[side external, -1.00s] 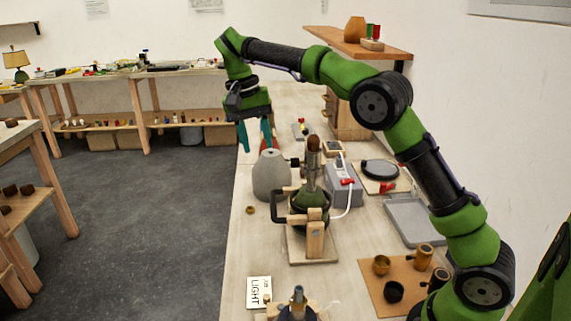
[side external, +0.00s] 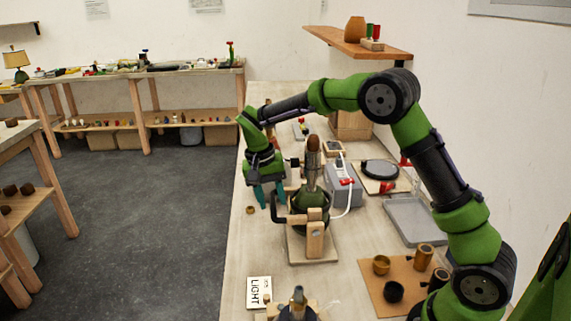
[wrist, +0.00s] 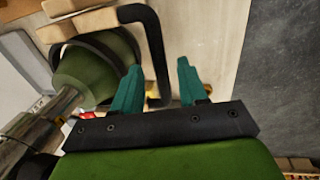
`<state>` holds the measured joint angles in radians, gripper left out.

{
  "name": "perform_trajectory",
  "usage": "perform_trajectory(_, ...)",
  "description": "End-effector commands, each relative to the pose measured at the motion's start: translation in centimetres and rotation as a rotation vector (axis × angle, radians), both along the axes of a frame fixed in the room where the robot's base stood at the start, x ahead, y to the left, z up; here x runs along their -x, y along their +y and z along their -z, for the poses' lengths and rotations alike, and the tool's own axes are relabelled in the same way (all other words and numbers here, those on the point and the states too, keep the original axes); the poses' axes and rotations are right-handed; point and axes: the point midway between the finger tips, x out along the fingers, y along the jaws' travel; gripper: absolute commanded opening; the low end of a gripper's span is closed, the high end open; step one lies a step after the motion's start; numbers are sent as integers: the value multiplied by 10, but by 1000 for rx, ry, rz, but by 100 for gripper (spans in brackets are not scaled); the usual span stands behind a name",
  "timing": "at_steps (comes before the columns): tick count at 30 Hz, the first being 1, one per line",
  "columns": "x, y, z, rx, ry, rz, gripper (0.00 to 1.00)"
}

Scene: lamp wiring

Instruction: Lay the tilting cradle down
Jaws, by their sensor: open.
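The tilting cradle (side external: 315,240) stands on its board on the bench, with wooden uprights and a black bar handle (side external: 281,212) on its left side. It holds a dark green lamp body (side external: 309,199) upright, with a metal and brown neck on top. My gripper (side external: 270,197) is open and empty, fingers pointing down just left of the cradle, by the handle. In the wrist view, the handle (wrist: 153,45) runs between the teal fingers of my gripper (wrist: 159,72) as seen from there. I cannot tell whether they touch it.
A grey box with a red switch (side external: 343,185) and white cable stands close behind the cradle to the right. A LIGHT card (side external: 259,292) lies near the front left. A board with several small cups (side external: 394,291) is front right. The bench left of the cradle is mostly clear.

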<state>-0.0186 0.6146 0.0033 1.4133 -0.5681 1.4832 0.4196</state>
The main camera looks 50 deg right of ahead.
Motion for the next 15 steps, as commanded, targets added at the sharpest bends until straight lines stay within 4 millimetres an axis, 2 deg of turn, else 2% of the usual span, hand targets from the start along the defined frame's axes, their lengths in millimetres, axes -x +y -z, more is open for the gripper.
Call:
perform_trajectory(8,0,0,2,0,0,-1,42)
perform_trajectory(11,0,0,2,0,0,-1,30)
perform_trajectory(15,0,0,2,0,0,-1,8)
